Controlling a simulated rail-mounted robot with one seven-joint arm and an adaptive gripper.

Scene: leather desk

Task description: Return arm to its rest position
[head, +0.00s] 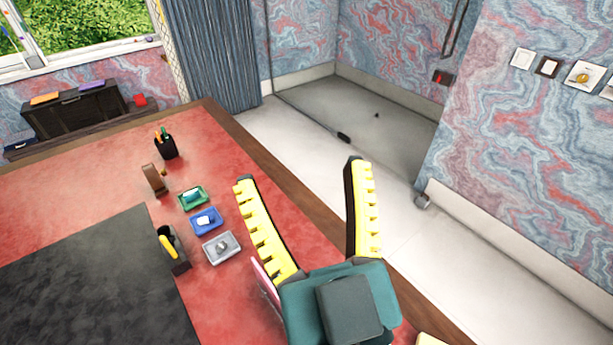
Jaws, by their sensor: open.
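My gripper (305,185) shows in the head view at the lower right of centre. Its two yellow-toothed fingers are spread wide apart, with nothing between them. It is seen over the right part of the desk and its wooden edge, and its height above the desk is hard to tell. The red leather desk (100,177) fills the lower left. My gripper hides part of the desk's right side.
Green (192,198), blue (206,221) and grey (222,248) trays with small items lie left of my gripper. A pen cup (166,146), a brown stand (154,180), a dark holder (173,251) and a black mat (85,285) lie further left. Floor (400,215) is clear beyond.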

